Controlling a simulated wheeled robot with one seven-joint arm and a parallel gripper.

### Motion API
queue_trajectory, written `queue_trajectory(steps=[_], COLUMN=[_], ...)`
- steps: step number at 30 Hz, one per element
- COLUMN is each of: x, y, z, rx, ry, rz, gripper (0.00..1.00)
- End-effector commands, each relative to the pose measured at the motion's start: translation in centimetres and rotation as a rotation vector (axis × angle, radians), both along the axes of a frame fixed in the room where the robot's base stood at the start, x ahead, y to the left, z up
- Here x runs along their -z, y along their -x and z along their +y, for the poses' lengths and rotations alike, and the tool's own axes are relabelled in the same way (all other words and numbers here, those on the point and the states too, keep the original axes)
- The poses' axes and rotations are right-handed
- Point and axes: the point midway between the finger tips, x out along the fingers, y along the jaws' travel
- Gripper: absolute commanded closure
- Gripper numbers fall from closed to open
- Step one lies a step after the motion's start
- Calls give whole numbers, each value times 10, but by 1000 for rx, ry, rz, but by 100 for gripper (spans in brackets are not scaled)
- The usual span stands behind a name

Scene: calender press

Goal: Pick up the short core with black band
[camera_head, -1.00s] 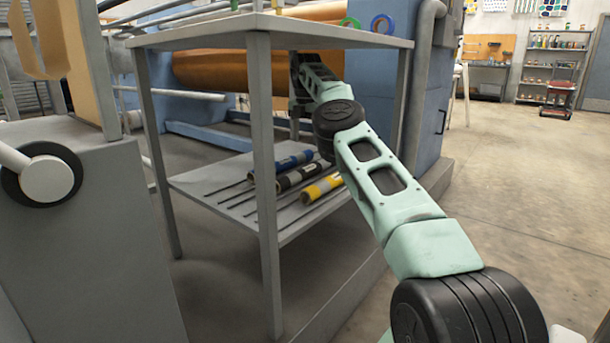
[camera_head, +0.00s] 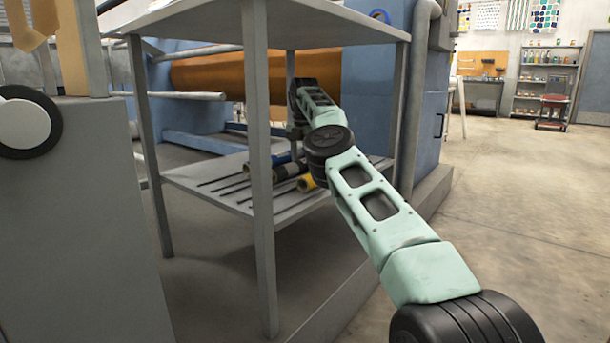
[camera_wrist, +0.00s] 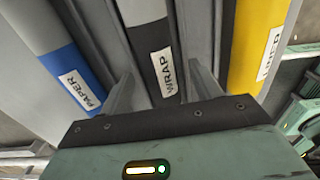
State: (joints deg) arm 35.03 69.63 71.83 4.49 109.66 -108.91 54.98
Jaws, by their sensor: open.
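The short core with the black band (camera_wrist: 152,60) lies in the middle of the wrist view; its band carries a white "WRAP" label. In the head view its end (camera_head: 284,172) shows on the lower shelf (camera_head: 226,178), partly hidden by my arm. My gripper (camera_wrist: 161,84) is open, with one finger on each side of the black band. I cannot tell whether the fingers are down beside the core or still above it. My gripper is hidden in the head view.
A core with a blue band labelled "PAPER" (camera_wrist: 72,78) lies to the left, and a yellow-banded core (camera_wrist: 258,42) to the right, both close to the fingers. The stand's top shelf (camera_head: 210,27) and front leg (camera_head: 258,170) surround the work space.

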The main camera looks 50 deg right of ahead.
Motion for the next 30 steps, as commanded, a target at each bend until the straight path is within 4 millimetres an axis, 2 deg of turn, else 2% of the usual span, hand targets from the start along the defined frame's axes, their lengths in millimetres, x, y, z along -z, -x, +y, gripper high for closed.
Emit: queue_trajectory(steps=[1,2,10,11,15,16,25,30], x=[10,11,10,10,10,10,9,0], y=[0,0,0,0,0,0,0,0], z=[0,0,0,0,0,0,0,0], rx=[1,1,0,0,0,0,0,-1], ry=[0,0,0,0,0,0,0,0], rz=[0,-1,-1,-1,-1,0,-1,-1], gripper=[36,36,36,42,81,86,86,86])
